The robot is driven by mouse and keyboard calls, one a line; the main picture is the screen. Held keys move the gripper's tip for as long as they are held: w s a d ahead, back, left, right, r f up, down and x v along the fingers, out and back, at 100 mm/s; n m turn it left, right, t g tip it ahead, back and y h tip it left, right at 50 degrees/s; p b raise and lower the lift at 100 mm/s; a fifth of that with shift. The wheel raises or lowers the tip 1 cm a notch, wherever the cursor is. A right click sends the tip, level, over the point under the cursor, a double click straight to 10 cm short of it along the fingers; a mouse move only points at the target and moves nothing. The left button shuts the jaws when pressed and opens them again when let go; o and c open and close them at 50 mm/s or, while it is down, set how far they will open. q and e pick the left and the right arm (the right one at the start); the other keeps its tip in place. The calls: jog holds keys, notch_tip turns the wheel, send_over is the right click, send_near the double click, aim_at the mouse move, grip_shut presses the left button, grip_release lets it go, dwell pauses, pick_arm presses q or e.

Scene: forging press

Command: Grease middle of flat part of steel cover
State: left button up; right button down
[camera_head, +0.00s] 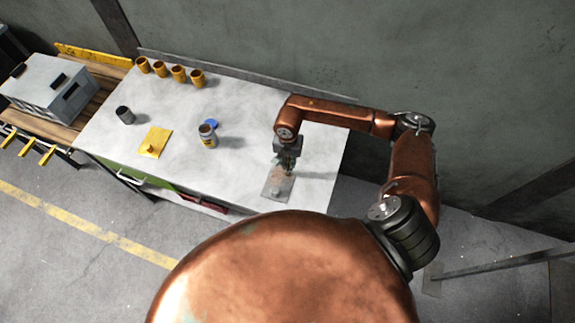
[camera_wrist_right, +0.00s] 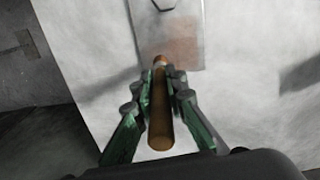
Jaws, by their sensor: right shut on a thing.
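The steel cover (camera_head: 270,190) is a grey plate with a raised knob, lying flat near the table's front right edge. It also shows at the top of the right wrist view (camera_wrist_right: 147,42), with a reddish-brown patch on its near right part. My right gripper (camera_head: 287,163) is above the cover's far end. In the right wrist view it (camera_wrist_right: 158,98) is shut on a brown rod-like handle (camera_wrist_right: 160,115), likely a brush. The handle's far end reaches the plate's near edge in that view; I cannot tell whether it touches. My left gripper is not in view.
On the white table (camera_head: 105,150) stand an open can (camera_head: 208,140), a blue lid (camera_head: 211,123), a dark cup (camera_head: 125,117), a yellow plate (camera_head: 157,136) and several yellow cups (camera_head: 179,76). A grey box (camera_head: 45,85) is at left. The table's middle right is mostly clear.

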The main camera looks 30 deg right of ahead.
aim_at(288, 170)
jog(key=shift+r+p, duration=0.35)
jog(key=shift+r, duration=1.2)
jog(key=shift+s+a+f+p, duration=0.65)
jog(key=shift+a+p, duration=0.2)
jog(key=shift+p, duration=1.35)
jog(key=shift+s+a+f+p, duration=0.5)
jog(key=shift+s+a+p, duration=0.3)
jog(key=shift+p, duration=1.35)
jog(key=shift+f+b, duration=0.4)
jog(key=shift+b, duration=0.05)
